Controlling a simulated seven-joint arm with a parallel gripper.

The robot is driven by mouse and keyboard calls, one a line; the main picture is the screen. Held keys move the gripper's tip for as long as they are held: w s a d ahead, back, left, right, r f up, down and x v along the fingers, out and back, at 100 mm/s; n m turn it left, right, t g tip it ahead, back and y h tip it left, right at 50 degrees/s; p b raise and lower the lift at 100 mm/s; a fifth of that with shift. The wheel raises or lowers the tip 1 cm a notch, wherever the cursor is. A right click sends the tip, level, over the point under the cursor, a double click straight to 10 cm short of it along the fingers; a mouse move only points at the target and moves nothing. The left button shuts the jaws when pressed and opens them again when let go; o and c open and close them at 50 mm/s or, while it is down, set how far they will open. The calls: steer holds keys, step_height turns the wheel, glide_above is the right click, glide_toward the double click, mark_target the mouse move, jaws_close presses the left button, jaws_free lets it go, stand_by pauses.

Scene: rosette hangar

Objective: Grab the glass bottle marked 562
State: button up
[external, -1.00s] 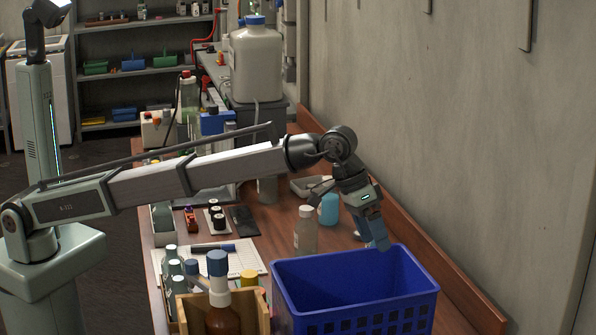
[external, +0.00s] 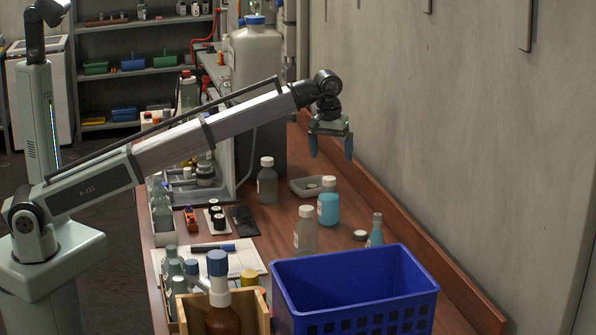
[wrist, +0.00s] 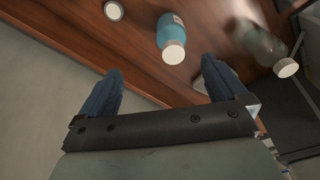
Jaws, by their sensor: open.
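Several glass bottles stand on the brown bench; the number 562 is not readable on any of them. A blue-filled bottle with a white cap (external: 328,204) stands near the middle. A clear bottle with a white cap (external: 306,233) is in front of it, and another clear bottle (external: 267,184) is behind to the left. A small teal bottle (external: 375,233) stands behind the blue crate. My gripper (external: 331,155) is raised above the bench, open and empty, fingers downward. In the wrist view, the blue-filled bottle (wrist: 171,38) and a clear bottle (wrist: 264,42) lie beyond my fingers (wrist: 160,84).
The blue crate (external: 352,262) fills the near right of the bench. A wooden box (external: 262,305) with a brown bottle (external: 222,318) is beside it. A grey dish (external: 306,187) lies behind the blue-filled bottle. The wall (external: 480,140) bounds the right side.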

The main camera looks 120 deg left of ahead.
mark_target(329, 189)
steer(key=s+a, duration=0.2)
steer(key=s, duration=0.1)
steer(key=shift+f+n, duration=0.15)
steer(key=shift+n, duration=0.15)
steer(key=f, duration=0.5)
steer(key=a+f, duration=0.1)
steer(key=f, duration=0.2)
steer(key=shift+w+a+f, duration=0.15)
steer(key=shift+w+f, duration=0.05)
steer(key=shift+f, duration=1.2)
steer(key=shift+w+a+f, duration=0.15)
steer(key=shift+f, duration=1.2)
steer(key=shift+c, duration=0.5)
jaws_close()
